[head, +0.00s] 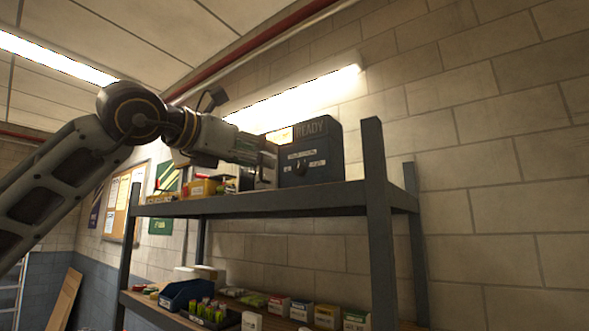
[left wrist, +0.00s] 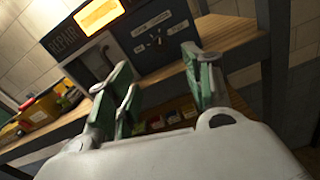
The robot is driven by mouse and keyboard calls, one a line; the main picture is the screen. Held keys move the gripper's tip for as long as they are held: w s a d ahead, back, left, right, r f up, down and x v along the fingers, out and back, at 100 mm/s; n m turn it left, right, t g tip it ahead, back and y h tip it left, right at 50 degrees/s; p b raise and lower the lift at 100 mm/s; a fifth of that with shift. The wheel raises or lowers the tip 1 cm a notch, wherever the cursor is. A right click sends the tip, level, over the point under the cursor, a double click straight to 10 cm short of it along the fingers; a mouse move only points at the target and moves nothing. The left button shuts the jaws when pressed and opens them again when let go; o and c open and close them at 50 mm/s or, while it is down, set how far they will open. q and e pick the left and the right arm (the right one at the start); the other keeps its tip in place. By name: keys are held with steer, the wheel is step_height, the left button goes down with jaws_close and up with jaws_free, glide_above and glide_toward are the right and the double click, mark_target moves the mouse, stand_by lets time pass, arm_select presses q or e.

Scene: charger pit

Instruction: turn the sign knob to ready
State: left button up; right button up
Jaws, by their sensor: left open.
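The dark sign box (head: 325,150) stands on the upper shelf, with a dim READY panel (head: 310,130) and a lit yellow panel (head: 279,136) to its left. The left wrist view shows the sign box (left wrist: 140,55) tilted, with a dim REPAIR panel (left wrist: 66,38) beside the lit orange panel (left wrist: 100,14). The small sign knob (left wrist: 155,39) is on the front among white labels; its exact pointing is too small to tell. My left gripper (left wrist: 165,82) is open and empty, its green-padded fingers below the knob and apart from it. My right gripper is not in view.
The upper shelf (head: 240,203) carries yellow bins (head: 203,187) left of the sign. A shelf post (head: 377,210) rises close to its right. The lower shelf holds a blue bin (head: 187,294) and several small boxes. A block wall stands behind.

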arm_select(q)
steer(key=p, duration=0.2)
glide_toward(297, 169)
steer(key=x, duration=0.3)
steer(key=p+x, duration=0.2)
steer(key=x, duration=0.2)
steer(key=shift+w+d+r, duration=0.1)
steer(key=shift+d, duration=0.1)
steer(key=shift+w+d, duration=0.3)
steer(key=shift+w, duration=0.15)
steer(key=shift+w+d, duration=0.1)
steer(key=shift+d, duration=0.05)
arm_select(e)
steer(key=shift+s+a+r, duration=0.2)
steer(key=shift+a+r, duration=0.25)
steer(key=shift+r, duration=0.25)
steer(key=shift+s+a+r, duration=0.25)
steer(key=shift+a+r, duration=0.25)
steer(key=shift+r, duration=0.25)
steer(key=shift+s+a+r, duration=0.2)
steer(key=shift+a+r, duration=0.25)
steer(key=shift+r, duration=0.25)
arm_select(q)
steer(key=shift+c, duration=0.2)
steer(key=c, duration=1)
